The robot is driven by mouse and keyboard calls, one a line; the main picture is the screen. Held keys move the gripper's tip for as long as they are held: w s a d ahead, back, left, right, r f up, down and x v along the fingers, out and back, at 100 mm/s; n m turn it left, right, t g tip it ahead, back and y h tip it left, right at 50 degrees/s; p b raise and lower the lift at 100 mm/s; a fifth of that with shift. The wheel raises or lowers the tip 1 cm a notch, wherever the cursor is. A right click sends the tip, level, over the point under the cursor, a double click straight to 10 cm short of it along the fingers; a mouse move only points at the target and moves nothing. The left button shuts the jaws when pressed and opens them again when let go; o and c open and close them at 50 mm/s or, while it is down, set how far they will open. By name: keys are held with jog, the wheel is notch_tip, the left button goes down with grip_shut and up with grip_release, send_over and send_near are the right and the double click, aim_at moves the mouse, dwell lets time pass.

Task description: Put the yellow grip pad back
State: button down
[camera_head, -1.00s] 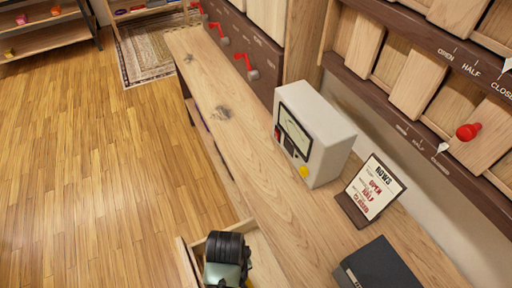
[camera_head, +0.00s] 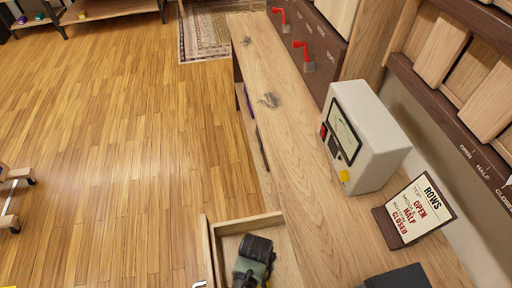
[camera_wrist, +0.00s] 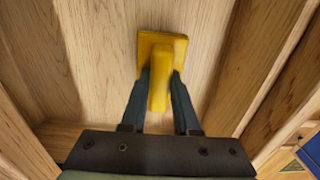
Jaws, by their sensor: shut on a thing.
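The yellow grip pad (camera_wrist: 163,50) shows in the wrist view, a square plate with a raised bar. My gripper (camera_wrist: 160,85) is shut on the bar, one dark finger on each side. The pad is over the pale wooden floor of an open drawer (camera_head: 256,221); I cannot tell whether it touches that floor. In the head view my dark gripper end (camera_head: 252,262) is over the drawer at the bottom edge. A little yellow shows beside it, mostly hidden by the wrist.
A wooden bench (camera_head: 288,150) carries a white meter box (camera_head: 380,140) with a yellow button, a sign (camera_head: 416,210) and a dark box (camera_head: 400,278). Red-handled levers (camera_head: 303,52) stand at the bench's back.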

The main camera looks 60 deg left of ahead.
jog(key=shift+f, duration=0.1)
jog(key=c, duration=0.7)
grip_release()
jog(key=shift+o, duration=0.2)
notch_tip(320, 180, up, 12)
jog(key=p, duration=0.2)
jog(key=shift+w+r, duration=0.1)
jog(key=shift+r, duration=0.1)
